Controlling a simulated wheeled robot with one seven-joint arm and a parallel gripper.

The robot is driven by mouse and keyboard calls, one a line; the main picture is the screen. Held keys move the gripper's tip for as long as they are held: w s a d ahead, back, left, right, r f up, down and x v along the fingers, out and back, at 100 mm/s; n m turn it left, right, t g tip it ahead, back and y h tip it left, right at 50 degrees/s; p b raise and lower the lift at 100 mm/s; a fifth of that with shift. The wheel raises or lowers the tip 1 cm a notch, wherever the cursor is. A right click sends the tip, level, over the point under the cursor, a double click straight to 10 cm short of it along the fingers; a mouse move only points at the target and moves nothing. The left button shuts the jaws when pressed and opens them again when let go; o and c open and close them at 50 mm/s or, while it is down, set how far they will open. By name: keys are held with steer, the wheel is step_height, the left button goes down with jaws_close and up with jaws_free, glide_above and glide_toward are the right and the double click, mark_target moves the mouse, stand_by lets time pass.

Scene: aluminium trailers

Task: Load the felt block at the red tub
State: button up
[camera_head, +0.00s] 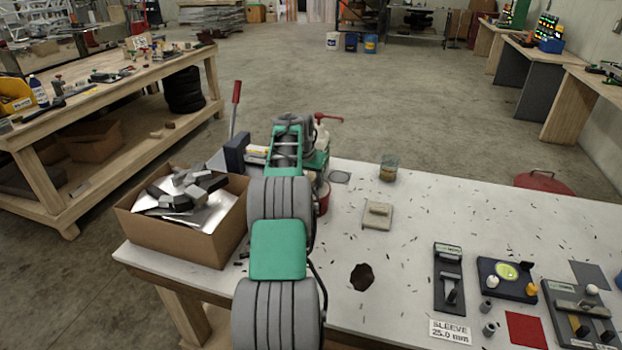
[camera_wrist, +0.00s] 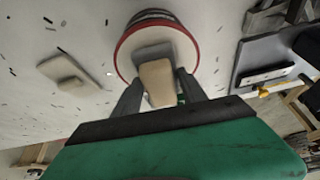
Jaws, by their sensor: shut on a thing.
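My gripper (camera_wrist: 158,76) shows in the wrist view, its two dark fingers shut on a beige felt block (camera_wrist: 158,88). The red tub (camera_wrist: 119,63) is just beyond the fingertips; its red rim and pale inside show, with the block overlapping its opening. I cannot tell how deep the block is or whether it touches the tub. A grey patch beside the block, inside the rim, is unclear. In the head view, a small part of the red tub (camera_head: 324,198) shows behind my arm, which hides my gripper and the held block.
A beige pad with a raised block (camera_head: 378,214) lies on the white table (camera_head: 400,270). A cardboard box (camera_head: 180,238) of metal scraps stands left of my arm. A glass jar (camera_head: 389,168) stands behind the pad. Fixtures (camera_head: 448,278) fill the right front; dark chips are scattered about.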

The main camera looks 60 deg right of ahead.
steer(key=shift+f, duration=0.45)
stand_by(1.1)
steer(key=shift+r+p, duration=2.7)
steer(key=shift+r, duration=0.85)
